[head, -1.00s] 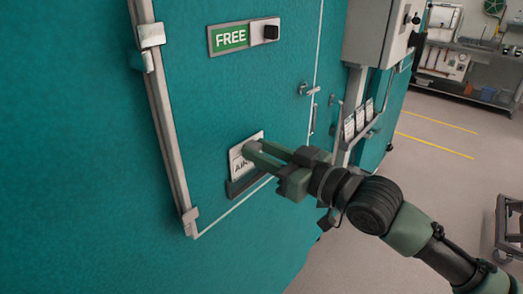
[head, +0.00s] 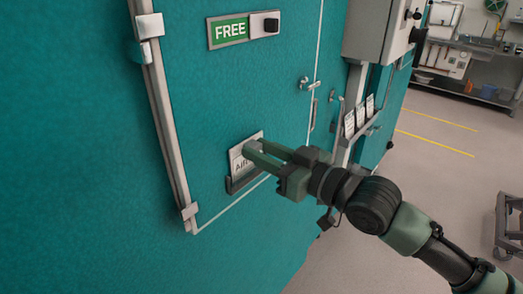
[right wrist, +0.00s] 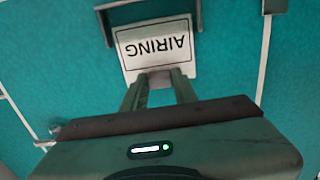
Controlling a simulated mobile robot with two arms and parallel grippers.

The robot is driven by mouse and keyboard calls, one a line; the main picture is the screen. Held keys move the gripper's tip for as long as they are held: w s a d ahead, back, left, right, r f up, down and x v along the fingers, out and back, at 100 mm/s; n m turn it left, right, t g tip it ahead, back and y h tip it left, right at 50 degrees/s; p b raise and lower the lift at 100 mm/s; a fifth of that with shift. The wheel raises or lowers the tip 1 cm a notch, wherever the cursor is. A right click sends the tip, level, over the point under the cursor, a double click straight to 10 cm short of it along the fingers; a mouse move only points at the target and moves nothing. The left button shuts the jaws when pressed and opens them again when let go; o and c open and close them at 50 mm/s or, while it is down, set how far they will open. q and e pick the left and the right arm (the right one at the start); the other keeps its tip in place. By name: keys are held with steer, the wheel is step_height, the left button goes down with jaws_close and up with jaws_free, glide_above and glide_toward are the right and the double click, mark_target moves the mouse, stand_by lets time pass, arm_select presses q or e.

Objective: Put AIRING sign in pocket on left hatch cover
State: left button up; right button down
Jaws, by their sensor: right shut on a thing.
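The white AIRING sign (head: 240,162) is held upright against the left hatch cover (head: 215,105) by my right gripper (head: 254,152). The fingers are shut on its upper part. In the right wrist view the sign (right wrist: 155,45) appears upside down between the fingers (right wrist: 160,83). The dark pocket (head: 246,181) is low on the cover, just under the sign. In the right wrist view the sign's lower edge lies between the side walls of the pocket (right wrist: 106,28). I cannot tell how deep it sits. My left gripper is out of view.
A green FREE plate (head: 230,32) with a dark slider is higher on the cover. A latch (head: 308,84) is at its right edge. A rack with several white cards (head: 350,125) is further right. Open floor (head: 425,185) lies to the right, with a cart (head: 508,230).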

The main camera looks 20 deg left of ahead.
steer(key=shift+f, duration=0.2)
steer(key=shift+f+b, duration=0.3)
steer(key=shift+b, duration=0.05)
steer(key=shift+f, duration=0.35)
stand_by(0.4)
steer(key=c, duration=1)
jaws_free()
steer(key=shift+v, duration=3.8)
